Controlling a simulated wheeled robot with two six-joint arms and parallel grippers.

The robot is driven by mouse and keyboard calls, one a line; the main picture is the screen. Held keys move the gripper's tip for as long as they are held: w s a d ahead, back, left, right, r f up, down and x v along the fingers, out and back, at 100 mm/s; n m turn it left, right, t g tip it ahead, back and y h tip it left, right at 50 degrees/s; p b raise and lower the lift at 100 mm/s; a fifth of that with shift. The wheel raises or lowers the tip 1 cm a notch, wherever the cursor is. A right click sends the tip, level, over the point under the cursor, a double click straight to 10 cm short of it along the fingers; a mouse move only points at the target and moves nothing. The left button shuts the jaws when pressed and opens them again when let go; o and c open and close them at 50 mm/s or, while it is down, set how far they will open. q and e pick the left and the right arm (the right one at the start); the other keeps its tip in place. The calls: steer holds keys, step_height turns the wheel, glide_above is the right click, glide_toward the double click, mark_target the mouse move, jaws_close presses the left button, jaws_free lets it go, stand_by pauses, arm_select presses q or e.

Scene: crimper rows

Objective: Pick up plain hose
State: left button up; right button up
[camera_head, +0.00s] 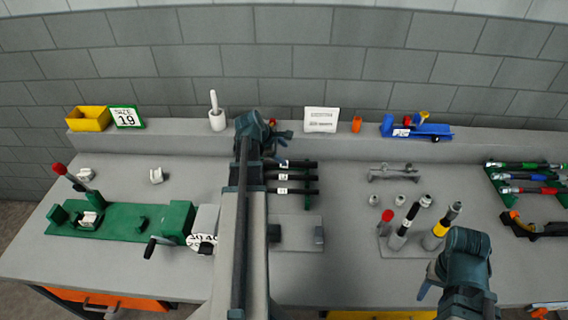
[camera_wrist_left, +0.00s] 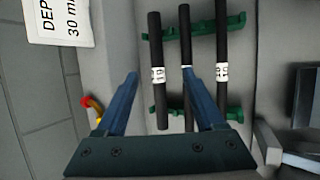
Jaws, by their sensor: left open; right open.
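Several black hoses with white labels lie side by side on a green rack (camera_head: 308,201) at the middle of the bench. The hose nearest the wall (camera_head: 304,163) is partly hidden at its left end by my left arm. In the left wrist view, one labelled hose (camera_wrist_left: 156,40) lies between the open fingers of my left gripper (camera_wrist_left: 162,76), apparently below them. The middle hose (camera_wrist_left: 185,40) runs under the right finger, and a third hose (camera_wrist_left: 221,35) lies outside it. My right gripper (camera_head: 455,272) is open and empty at the bench's front right.
A green fixture with a red-knobbed lever (camera_head: 120,222) stands on the left. Two upright fittings (camera_head: 404,228) and small grey parts stand on the right. More hoses with coloured bands (camera_head: 525,178) lie far right. A depth card (camera_head: 320,120) is on the back ledge.

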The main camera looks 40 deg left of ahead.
arm_select(q)
steer(key=b, duration=0.7)
glide_toward(298, 163)
step_height(298, 163, down, 4)
steer(key=w, duration=0.1)
steer(key=shift+w+d, duration=0.2)
steer(key=shift+w, duration=0.2)
steer(key=shift+w, duration=0.15)
steer(key=b+x, duration=0.4)
steer(key=x, duration=0.1)
steer(key=shift+w+a, duration=0.1)
steer(key=shift+w, duration=0.2)
steer(key=shift+r, duration=0.15)
jaws_close()
